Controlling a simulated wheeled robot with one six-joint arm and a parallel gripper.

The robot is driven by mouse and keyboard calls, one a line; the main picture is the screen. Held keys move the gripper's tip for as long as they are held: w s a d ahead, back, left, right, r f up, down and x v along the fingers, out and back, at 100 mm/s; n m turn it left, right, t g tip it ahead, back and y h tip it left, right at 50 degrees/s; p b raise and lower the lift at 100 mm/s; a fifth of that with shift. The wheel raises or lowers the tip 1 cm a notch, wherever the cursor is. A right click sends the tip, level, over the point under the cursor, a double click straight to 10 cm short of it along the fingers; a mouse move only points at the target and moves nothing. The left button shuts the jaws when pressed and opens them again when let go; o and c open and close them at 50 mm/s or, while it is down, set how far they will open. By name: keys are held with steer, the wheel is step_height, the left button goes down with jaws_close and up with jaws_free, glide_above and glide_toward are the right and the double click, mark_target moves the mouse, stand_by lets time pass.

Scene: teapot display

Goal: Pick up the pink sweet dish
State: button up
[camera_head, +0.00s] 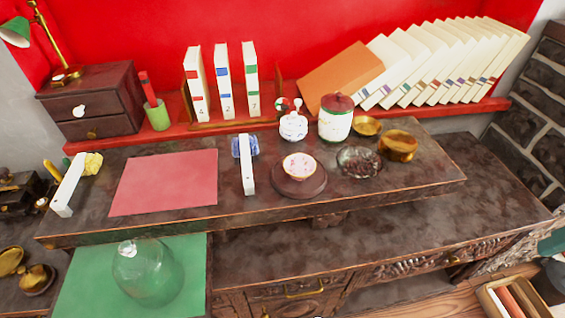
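A small round dish (299,166), pale inside with pink markings and a thin rim, sits on a dark round stand (300,188) near the middle of the dark wooden counter. I take it to be the pink sweet dish. It looks level, and its top is unobstructed. My gripper does not show in this view, so its place relative to the dish and whether it is open cannot be seen.
A dark patterned bowl (358,162) stands close right of the dish, a white jar (293,126) behind it, and a narrow white bar (247,165) to its left. A red-lidded canister (335,120) and brass bowl (398,146) are farther right. A pink mat (165,182) lies bare.

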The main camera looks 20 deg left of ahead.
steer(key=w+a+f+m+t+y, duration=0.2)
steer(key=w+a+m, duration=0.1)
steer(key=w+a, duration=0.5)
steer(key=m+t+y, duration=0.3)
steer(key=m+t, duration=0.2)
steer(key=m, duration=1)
glide_toward(286, 169)
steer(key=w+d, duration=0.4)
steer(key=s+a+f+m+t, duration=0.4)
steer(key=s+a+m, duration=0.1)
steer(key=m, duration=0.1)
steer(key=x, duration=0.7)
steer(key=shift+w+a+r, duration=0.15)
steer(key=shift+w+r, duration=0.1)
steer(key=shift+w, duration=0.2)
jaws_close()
